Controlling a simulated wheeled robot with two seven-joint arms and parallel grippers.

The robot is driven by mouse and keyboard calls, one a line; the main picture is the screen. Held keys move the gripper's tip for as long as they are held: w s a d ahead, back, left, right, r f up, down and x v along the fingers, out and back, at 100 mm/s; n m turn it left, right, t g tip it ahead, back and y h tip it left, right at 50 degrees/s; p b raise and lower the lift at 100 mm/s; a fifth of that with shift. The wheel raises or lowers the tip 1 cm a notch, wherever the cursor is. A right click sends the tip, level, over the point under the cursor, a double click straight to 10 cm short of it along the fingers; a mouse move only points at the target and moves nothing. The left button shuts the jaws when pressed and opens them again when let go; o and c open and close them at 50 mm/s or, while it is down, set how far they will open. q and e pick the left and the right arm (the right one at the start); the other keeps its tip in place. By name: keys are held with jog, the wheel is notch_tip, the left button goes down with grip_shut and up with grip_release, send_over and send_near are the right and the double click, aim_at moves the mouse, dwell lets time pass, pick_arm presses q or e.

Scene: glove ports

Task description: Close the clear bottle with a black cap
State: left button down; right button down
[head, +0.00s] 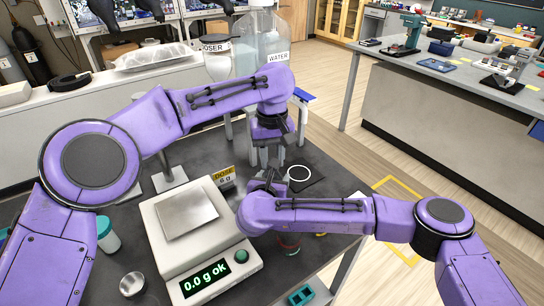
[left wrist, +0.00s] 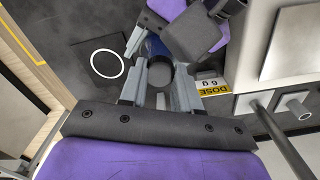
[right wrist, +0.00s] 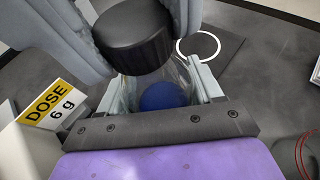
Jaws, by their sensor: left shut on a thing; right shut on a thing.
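My left gripper (head: 268,142) is shut on the black cap (right wrist: 132,38), which sits between its fingers in the right wrist view. In the left wrist view the cap (left wrist: 160,73) shows as a dark round top. My right gripper (head: 266,184) is just below, shut on the clear bottle (right wrist: 180,75), with something blue (right wrist: 160,97) inside it. The cap is over the bottle's upper end. I cannot tell whether it touches or is seated, as the fingers hide the neck. In the head view the arms mostly hide both.
A scale (head: 160,246) reading "0.0 g ok" stands left of the grippers, with a yellow "DOSE 6 g" sign (head: 223,177) behind it. A dark mat with a white ring (head: 299,173) lies right of the grippers. A large water bottle (head: 262,45) stands behind.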

pick_arm(q)
jog(key=m, duration=1.4)
pick_arm(e)
jog(key=shift+f, duration=0.1)
pick_arm(q)
jog(key=m, duration=0.6)
jog(key=shift+f, duration=0.1)
jog(key=m, duration=0.7)
jog(key=shift+m, duration=0.3)
jog(key=c, duration=0.7)
grip_release()
jog(key=shift+c, duration=0.2)
